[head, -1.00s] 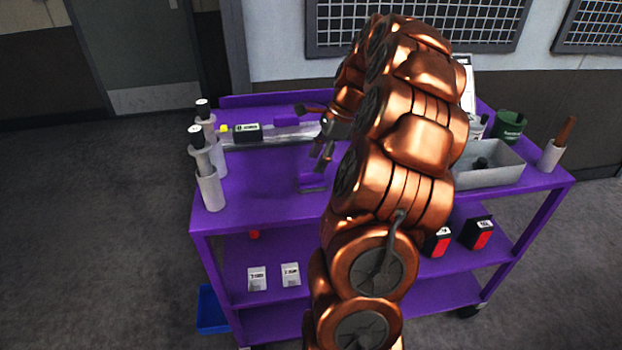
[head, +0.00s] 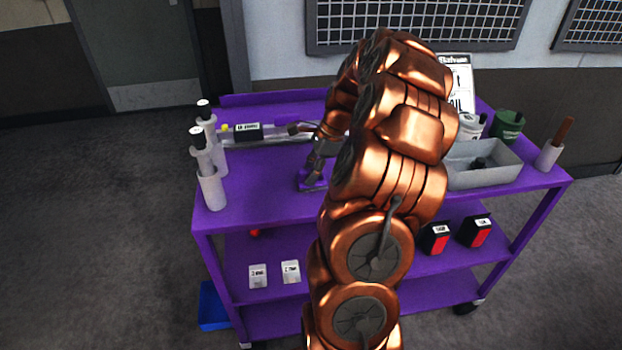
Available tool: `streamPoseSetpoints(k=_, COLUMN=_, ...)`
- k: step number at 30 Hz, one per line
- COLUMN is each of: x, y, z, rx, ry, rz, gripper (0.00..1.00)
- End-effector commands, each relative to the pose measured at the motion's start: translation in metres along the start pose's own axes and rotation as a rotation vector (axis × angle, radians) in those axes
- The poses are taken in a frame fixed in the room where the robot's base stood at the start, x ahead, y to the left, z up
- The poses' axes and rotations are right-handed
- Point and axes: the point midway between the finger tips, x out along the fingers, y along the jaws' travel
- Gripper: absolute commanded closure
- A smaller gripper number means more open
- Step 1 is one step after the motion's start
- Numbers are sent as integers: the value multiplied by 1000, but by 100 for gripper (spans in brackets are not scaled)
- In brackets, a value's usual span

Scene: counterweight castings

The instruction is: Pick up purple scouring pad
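A small flat purple pad (head: 312,183) lies on the purple cart's top shelf, left of my arm. It nearly matches the shelf in colour. My gripper (head: 305,153) is above it with the dark fingers spread apart. One finger reaches down at the pad and covers part of it; I cannot tell whether they touch. The other finger points left, farther back. A second small purple block (head: 287,120) sits near the back of the shelf, behind the gripper; I cannot tell for certain which purple piece is the scouring pad.
A black labelled box (head: 248,132) is at the back left. A grey tray (head: 485,178), a green cup (head: 507,126) and a holder with a brown handle (head: 549,154) are at the right.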

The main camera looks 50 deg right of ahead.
Motion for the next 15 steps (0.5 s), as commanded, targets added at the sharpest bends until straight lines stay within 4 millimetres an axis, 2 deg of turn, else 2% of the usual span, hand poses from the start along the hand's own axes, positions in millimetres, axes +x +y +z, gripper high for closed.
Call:
streamPoseSetpoints(k=1, x=0, y=0, z=0, rx=0, ry=0, rz=0, gripper=76)
streamPoseSetpoints(k=8, x=0, y=0, z=0, rx=0, ry=0, rz=0, gripper=100)
streamPoseSetpoints(k=15, x=0, y=0, z=0, rx=0, ry=0, rz=-1, gripper=100)
